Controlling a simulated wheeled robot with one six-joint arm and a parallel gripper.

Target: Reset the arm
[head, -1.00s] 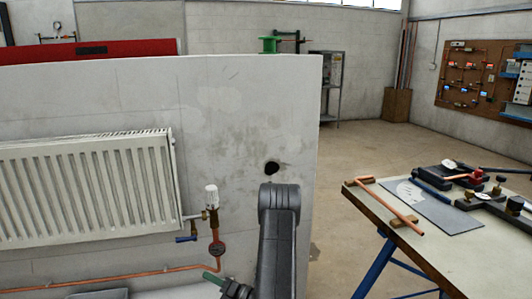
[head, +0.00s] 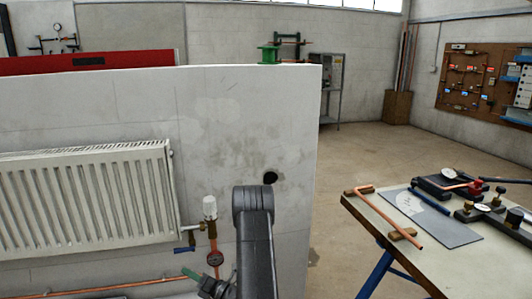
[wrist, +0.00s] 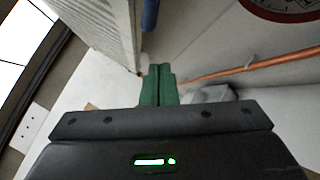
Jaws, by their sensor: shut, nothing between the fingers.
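My arm stands up in front of the partition wall (head: 225,130) in the head view, with a dark grey link at the lower middle. My gripper (head: 190,273) shows only in part at the bottom of that view, its green fingertips pointing left below the valve. In the wrist view my gripper (wrist: 158,72) has its two green fingers together, with nothing between them. The fingers point toward the gap between the radiator (wrist: 120,30) and a copper pipe (wrist: 250,66). I cannot tell whether they touch anything.
A copper pipe (head: 110,288) runs low. A workbench (head: 385,237) with tools stands at the right. Floor is clear beyond the wall's end.

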